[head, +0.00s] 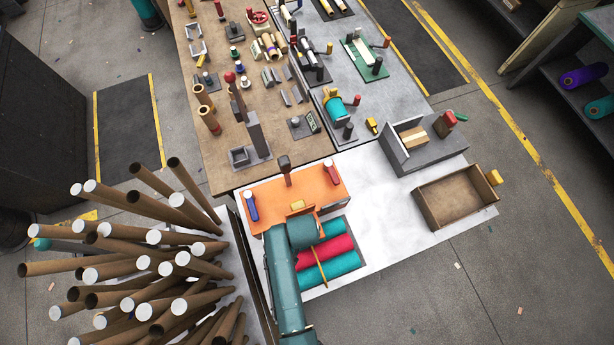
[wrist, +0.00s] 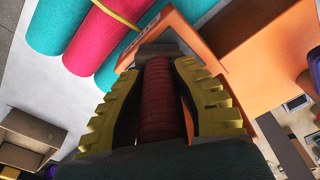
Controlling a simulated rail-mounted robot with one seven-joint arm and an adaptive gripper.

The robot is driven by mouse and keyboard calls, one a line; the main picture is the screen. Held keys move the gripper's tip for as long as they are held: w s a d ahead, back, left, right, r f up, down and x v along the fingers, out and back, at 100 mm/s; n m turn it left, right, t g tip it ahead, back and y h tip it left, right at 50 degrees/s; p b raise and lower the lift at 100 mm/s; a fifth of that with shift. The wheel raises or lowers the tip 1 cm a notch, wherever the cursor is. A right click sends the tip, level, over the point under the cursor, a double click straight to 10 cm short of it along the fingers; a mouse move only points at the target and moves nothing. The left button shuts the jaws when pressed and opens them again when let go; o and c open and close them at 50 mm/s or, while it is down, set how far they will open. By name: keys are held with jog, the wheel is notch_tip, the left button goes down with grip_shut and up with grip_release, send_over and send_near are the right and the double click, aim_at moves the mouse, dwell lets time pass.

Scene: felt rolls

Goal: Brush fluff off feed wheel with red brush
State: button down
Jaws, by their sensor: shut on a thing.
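The red brush (wrist: 154,112) is upright in the wrist picture, its ribbed red handle between the yellow-and-black fingers of my gripper (wrist: 160,72). My gripper is shut on the handle. The brush's dark far end (wrist: 168,47) overlaps the edge of the orange machine in the wrist view; I cannot tell whether it touches. In the head view the orange machine (head: 268,191) stands on the white table, and my teal arm covers its front edge and the gripper. I cannot make out the feed wheel or any fluff; they may be hidden.
Teal and pink felt rolls (head: 326,250) lie right beside my arm under a yellow strap. Many cardboard tubes (head: 150,265) stick up at left. An open brown box (head: 455,202) is at right.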

jog(key=shift+s+d+p, duration=0.4)
jog(key=shift+s+d, duration=0.3)
jog(key=shift+d, duration=0.25)
jog(key=shift+w+r+p, duration=0.1)
jog(key=shift+r+p, duration=0.55)
jog(key=shift+r, duration=0.25)
jog(key=shift+r, duration=2.45)
